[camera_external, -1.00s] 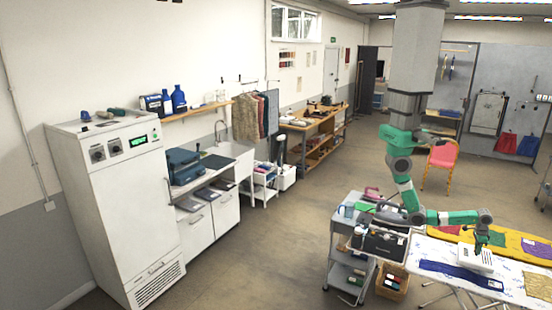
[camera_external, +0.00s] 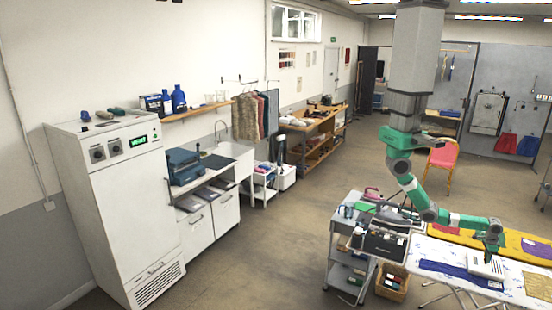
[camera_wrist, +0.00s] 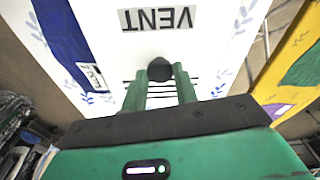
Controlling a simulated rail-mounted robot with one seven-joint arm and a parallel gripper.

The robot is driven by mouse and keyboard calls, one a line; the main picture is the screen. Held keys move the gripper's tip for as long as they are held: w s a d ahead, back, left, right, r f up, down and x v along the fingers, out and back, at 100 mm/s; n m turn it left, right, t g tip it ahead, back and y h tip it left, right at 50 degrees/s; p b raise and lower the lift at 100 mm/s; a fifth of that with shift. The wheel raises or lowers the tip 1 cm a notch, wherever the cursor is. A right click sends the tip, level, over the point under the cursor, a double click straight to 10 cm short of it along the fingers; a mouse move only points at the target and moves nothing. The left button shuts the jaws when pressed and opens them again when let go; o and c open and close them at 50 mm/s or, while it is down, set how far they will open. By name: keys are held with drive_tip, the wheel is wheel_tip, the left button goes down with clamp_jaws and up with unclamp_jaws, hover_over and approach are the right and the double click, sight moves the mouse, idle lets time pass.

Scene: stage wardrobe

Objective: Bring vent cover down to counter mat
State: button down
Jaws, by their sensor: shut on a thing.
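The vent cover (camera_external: 487,266) is a white panel at the lower right of the external view, over the pale leaf-patterned board. In the wrist view the vent cover (camera_wrist: 112,50) shows an upside-down VENT label, dark slots and a round dark knob (camera_wrist: 160,69). My gripper (camera_wrist: 160,77) is shut on this knob, with a green finger on each side. In the external view my gripper (camera_external: 490,252) is above the cover. I cannot tell whether the cover touches the board. A dark flat patch (camera_external: 214,161) on the counter by the sink may be the counter mat.
A blue cloth (camera_external: 455,274) lies left of the cover, and a yellow cloth (camera_external: 520,245) lies behind it. A grey trolley (camera_external: 345,270) loaded with items stands left of the board. Open floor (camera_external: 270,250) lies between the trolley and the white cabinets.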

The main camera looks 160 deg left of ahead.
sight(482, 263)
drive_tip(key=shift+f, duration=0.2)
drive_tip(key=c, duration=1.1)
unclamp_jaws()
drive_tip(key=shift+r, duration=0.15)
drive_tip(key=r, duration=0.4)
drive_tip(key=d+r+p, duration=0.1)
drive_tip(key=r, duration=0.3)
drive_tip(key=s+r, duration=0.1)
drive_tip(key=r, duration=0.3)
drive_tip(key=shift+d+r, duration=0.1)
drive_tip(key=shift+d, duration=0.05)
